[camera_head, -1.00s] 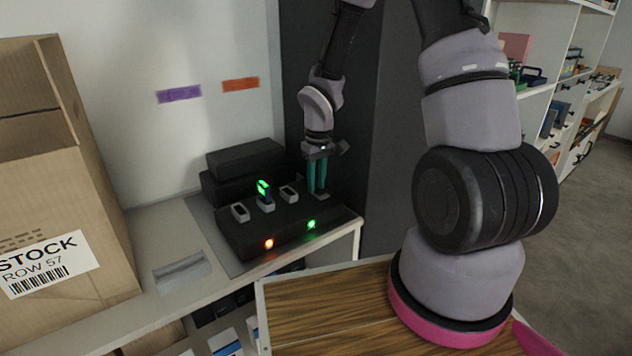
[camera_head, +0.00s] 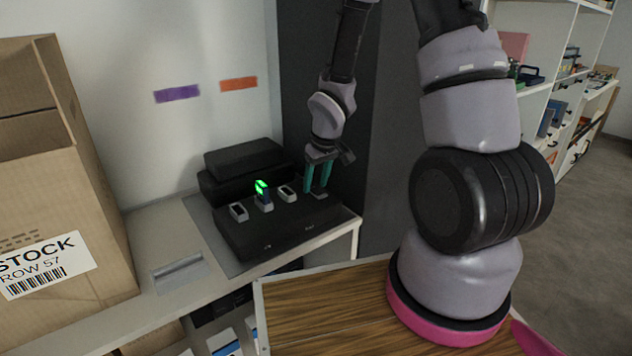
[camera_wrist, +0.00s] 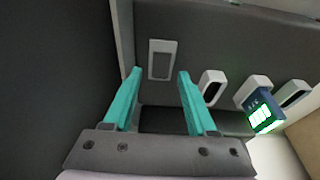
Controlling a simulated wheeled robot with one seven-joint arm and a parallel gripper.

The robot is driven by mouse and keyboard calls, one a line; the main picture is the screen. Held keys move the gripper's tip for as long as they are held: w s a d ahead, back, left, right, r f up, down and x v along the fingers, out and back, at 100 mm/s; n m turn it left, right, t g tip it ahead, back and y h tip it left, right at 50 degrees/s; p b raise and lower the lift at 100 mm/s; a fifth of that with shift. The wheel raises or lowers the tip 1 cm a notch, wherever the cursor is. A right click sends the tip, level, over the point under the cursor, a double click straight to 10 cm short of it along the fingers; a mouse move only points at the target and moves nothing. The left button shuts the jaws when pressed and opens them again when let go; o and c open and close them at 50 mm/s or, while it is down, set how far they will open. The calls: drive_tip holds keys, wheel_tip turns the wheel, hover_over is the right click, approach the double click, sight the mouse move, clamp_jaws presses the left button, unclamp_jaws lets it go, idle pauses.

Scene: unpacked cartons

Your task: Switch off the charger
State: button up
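The charger (camera_head: 275,235) is a long black box on the shelf top, with several grey-rimmed slots along its upper face. A dark blue battery with a lit green display (camera_head: 263,193) stands in one slot; it also shows at the right of the wrist view (camera_wrist: 262,112). No light shows on the charger's front face. A grey-framed rectangular switch (camera_wrist: 162,60) lies at the charger's right end, seen between my fingertips in the wrist view. My gripper (camera_head: 316,191) has two teal fingers, apart and empty, above that end. Contact with the charger cannot be told.
Black boxes (camera_head: 243,158) are stacked behind the charger. A large cardboard carton (camera_head: 55,190) stands at the left. A dark upright panel (camera_head: 385,170) rises close to my gripper's right.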

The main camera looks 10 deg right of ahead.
drive_tip(key=shift+r, duration=0.1)
drive_tip(key=v, duration=1)
drive_tip(key=shift+r, duration=0.3)
drive_tip(key=s+d+r+m+t, duration=0.1)
drive_tip(key=s+r+m, duration=0.2)
drive_tip(key=s+r, duration=0.2)
drive_tip(key=s+d+r+m+t, duration=0.1)
drive_tip(key=s+r, duration=0.4)
drive_tip(key=r, duration=0.6)
drive_tip(key=s+d+r+m+t+y, duration=0.1)
drive_tip(key=s+d+r+m+t, duration=0.1)
drive_tip(key=r, duration=0.6)
drive_tip(key=s+d+m, duration=0.1)
drive_tip(key=s+m, duration=0.1)
drive_tip(key=s, duration=0.1)
drive_tip(key=shift+m, duration=0.3)
